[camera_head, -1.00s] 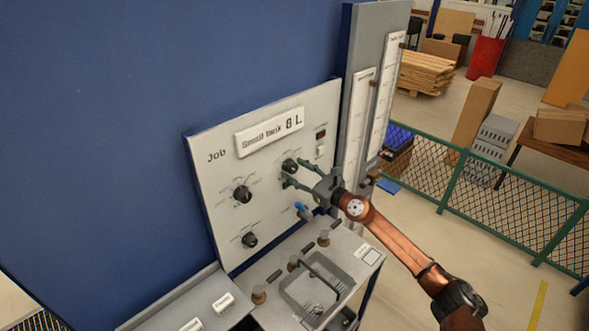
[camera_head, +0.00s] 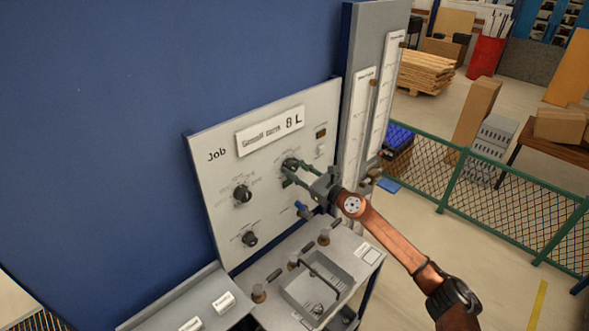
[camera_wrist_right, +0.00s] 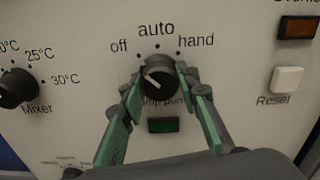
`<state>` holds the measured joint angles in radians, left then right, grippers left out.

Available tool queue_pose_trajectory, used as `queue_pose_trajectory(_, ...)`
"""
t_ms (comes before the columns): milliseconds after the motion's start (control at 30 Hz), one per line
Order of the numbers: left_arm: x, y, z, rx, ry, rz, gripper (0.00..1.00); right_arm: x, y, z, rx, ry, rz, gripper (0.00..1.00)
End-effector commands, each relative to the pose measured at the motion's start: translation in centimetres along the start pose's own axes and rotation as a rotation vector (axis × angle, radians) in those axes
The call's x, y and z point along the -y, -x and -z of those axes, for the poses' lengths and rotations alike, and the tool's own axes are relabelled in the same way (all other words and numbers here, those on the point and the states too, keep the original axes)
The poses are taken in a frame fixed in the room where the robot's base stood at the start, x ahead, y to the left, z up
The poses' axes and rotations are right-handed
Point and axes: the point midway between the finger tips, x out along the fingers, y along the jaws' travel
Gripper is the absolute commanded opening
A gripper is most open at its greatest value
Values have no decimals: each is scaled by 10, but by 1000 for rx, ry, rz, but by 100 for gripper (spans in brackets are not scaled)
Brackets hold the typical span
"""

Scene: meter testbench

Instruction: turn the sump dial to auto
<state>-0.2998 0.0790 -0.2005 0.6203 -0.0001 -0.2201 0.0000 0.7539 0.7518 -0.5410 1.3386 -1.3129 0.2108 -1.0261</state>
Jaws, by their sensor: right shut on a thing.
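The sump dial (camera_head: 290,164) is a round black knob on the white panel. In the wrist view the dial (camera_wrist_right: 158,76) sits under the printed words off, auto and hand, and its pale pointer line leans up and left, toward the off side. The label below it is partly hidden by my fingers. My right gripper (camera_head: 291,173) is at the panel, with its green-padded fingers (camera_wrist_right: 160,82) on the left and right sides of the dial, shut on it. My left gripper is not in view.
A green indicator (camera_wrist_right: 163,125) sits just below the dial. A white reset button (camera_wrist_right: 287,80) and an amber lamp (camera_wrist_right: 299,27) are to its right. The mixer dial (camera_wrist_right: 16,88) is to its left.

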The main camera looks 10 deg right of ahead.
Motion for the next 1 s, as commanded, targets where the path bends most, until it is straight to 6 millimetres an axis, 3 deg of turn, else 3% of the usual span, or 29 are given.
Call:
queue_pose_trajectory(367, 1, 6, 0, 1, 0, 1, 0, 1, 0, 0, -1, -64, 2, 5)
queue_pose_trajectory(1000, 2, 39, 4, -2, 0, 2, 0, 1, 0, -2, 0, -557, 3, 5)
